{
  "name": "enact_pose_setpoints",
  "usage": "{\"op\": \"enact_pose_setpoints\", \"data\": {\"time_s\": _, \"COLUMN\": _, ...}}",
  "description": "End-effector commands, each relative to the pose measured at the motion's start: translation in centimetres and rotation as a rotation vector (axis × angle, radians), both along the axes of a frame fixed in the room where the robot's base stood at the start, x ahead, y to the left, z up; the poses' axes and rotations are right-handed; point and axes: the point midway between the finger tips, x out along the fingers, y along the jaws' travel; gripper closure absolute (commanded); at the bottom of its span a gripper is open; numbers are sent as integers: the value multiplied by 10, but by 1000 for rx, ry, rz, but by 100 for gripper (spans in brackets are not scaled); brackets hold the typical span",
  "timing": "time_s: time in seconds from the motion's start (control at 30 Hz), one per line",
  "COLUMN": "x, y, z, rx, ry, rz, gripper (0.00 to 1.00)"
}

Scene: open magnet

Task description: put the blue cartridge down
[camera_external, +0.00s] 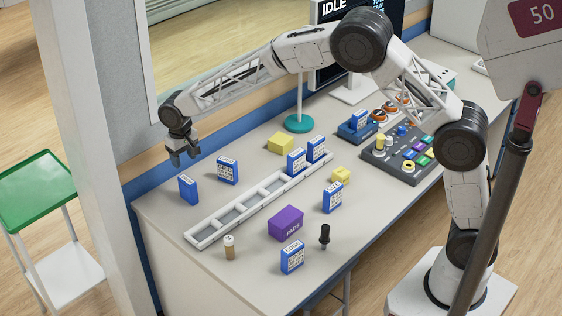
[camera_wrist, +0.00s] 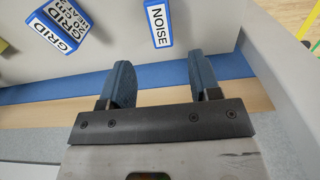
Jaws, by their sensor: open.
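My gripper (camera_external: 182,158) is open and empty above the far left end of the table, and its fingers (camera_wrist: 160,78) stand apart in the wrist view. A blue cartridge (camera_external: 188,190) stands upright on the table just below the gripper, clear of the fingers. In the wrist view it seems to be the one with the "NOISE" label (camera_wrist: 159,24), beyond the fingertips. A second blue cartridge (camera_external: 228,170) stands to its right; the wrist view shows a cartridge labelled "GRID" (camera_wrist: 62,24). Two blue cartridges (camera_external: 297,162) sit in the white slotted rack (camera_external: 208,234). Others stand at the front (camera_external: 292,258) and right (camera_external: 333,198).
A purple box (camera_external: 285,222), yellow blocks (camera_external: 280,143), a pale cylinder (camera_external: 230,247) and a black-knobbed piece (camera_external: 324,237) stand around the rack. A control panel (camera_external: 405,152) and a blue holder with a cartridge (camera_external: 357,127) are at the right. The wall runs behind the gripper.

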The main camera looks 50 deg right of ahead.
Motion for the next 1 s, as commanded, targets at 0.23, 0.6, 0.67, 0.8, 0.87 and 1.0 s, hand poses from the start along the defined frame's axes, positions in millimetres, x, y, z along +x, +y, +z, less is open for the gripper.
{"op": "enact_pose_setpoints", "data": {"time_s": 0.23, "x": 0, "y": 0, "z": 0, "rx": 0, "ry": 0, "rz": 0, "gripper": 43}}
{"op": "enact_pose_setpoints", "data": {"time_s": 0.6, "x": 0, "y": 0, "z": 0, "rx": 0, "ry": 0, "rz": 0, "gripper": 43}}
{"op": "enact_pose_setpoints", "data": {"time_s": 0.67, "x": 0, "y": 0, "z": 0, "rx": 0, "ry": 0, "rz": 0, "gripper": 43}}
{"op": "enact_pose_setpoints", "data": {"time_s": 0.8, "x": 0, "y": 0, "z": 0, "rx": 0, "ry": 0, "rz": 0, "gripper": 43}}
{"op": "enact_pose_setpoints", "data": {"time_s": 0.87, "x": 0, "y": -1, "z": 1, "rx": 0, "ry": -1, "rz": 0, "gripper": 43}}
{"op": "enact_pose_setpoints", "data": {"time_s": 1.0, "x": -4, "y": -7, "z": 9, "rx": 2, "ry": -4, "rz": -1, "gripper": 43}}
